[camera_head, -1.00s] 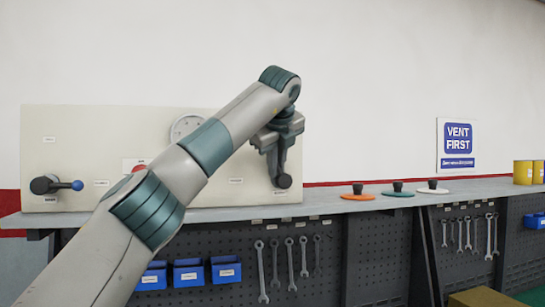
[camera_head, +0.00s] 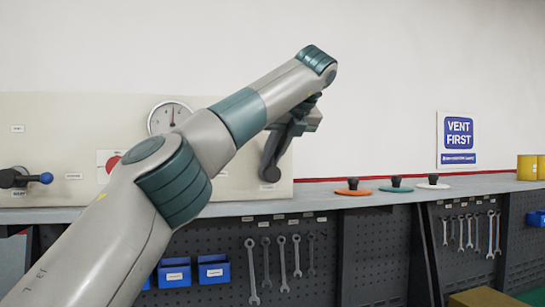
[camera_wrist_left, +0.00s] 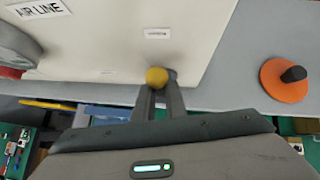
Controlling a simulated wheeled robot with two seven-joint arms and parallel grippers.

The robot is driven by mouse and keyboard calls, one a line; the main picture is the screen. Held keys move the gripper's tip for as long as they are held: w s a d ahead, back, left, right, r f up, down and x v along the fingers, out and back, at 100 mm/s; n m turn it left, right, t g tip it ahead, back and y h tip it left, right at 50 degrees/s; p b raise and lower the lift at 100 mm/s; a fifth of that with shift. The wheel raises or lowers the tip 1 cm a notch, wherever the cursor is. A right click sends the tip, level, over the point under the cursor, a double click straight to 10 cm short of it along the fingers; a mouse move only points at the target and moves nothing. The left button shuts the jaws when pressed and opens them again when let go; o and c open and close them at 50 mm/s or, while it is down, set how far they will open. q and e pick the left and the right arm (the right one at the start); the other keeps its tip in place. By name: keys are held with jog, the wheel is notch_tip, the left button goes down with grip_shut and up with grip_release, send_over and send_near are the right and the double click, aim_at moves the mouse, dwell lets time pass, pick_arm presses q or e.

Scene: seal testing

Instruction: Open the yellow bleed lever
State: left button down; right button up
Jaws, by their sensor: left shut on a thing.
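The yellow bleed lever's round knob (camera_wrist_left: 157,77) shows in the left wrist view at the tips of my left gripper's fingers (camera_wrist_left: 160,98). My left gripper also shows in the head view (camera_head: 279,148), pointing down at the right end of the pale panel, shut on the lever. A dark round end (camera_head: 271,174), seemingly the lever's hub, shows just below the fingers. The dark link above it leans up to the right. The yellow knob is hidden in the head view. My right gripper is in neither view.
The pale panel (camera_head: 60,125) carries a gauge (camera_head: 169,117), a red button and a blue-knobbed lever (camera_head: 45,178) at left. Orange (camera_head: 353,192), teal and white discs with dark knobs stand on the grey bench (camera_head: 310,200) to the right. Wrenches and blue bins hang below.

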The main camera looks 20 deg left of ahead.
pick_arm(q)
jog(key=shift+d+f, duration=0.15)
jog(key=shift+f, duration=0.35)
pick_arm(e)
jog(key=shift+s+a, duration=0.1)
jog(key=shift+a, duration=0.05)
pick_arm(q)
jog(key=c, duration=1.8)
grip_release()
jog(key=shift+s, duration=0.1)
jog(key=shift+s+r, duration=0.1)
jog(key=shift+r, duration=0.05)
jog(key=shift+w, duration=0.3)
jog(key=shift+r, duration=0.1)
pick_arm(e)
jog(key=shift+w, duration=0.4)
pick_arm(q)
jog(key=shift+s, duration=0.1)
jog(key=shift+s+r, duration=0.1)
jog(key=shift+r, duration=0.05)
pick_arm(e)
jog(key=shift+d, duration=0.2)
